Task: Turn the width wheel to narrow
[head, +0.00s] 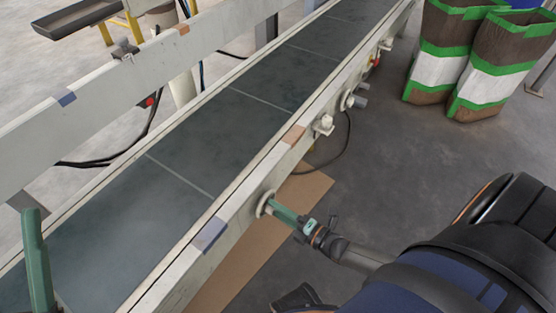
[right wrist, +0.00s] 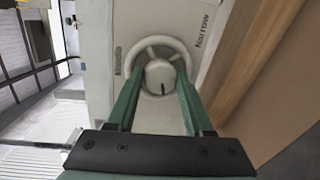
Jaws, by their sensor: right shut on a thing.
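The width wheel (head: 264,204) is a small pale handwheel on the near side face of the conveyor rail. In the right wrist view the wheel (right wrist: 159,74) shows its round rim, spokes and a central hub with a dark mark near the bottom. The word "Narrow" (right wrist: 203,30) is on the panel right of it; a label on its left is too small to read. My right gripper (head: 274,208) is shut on the wheel, its green fingers on either side of the hub. A green finger of my left gripper (head: 38,262) shows at the lower left, away from the wheel.
The dark conveyor belt (head: 245,105) runs diagonally between two pale rails. Further along the near rail are other fittings (head: 324,124). A brown cardboard sheet (head: 262,240) lies below the rail. Two striped bags (head: 492,70) stand at the upper right. The floor between is clear.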

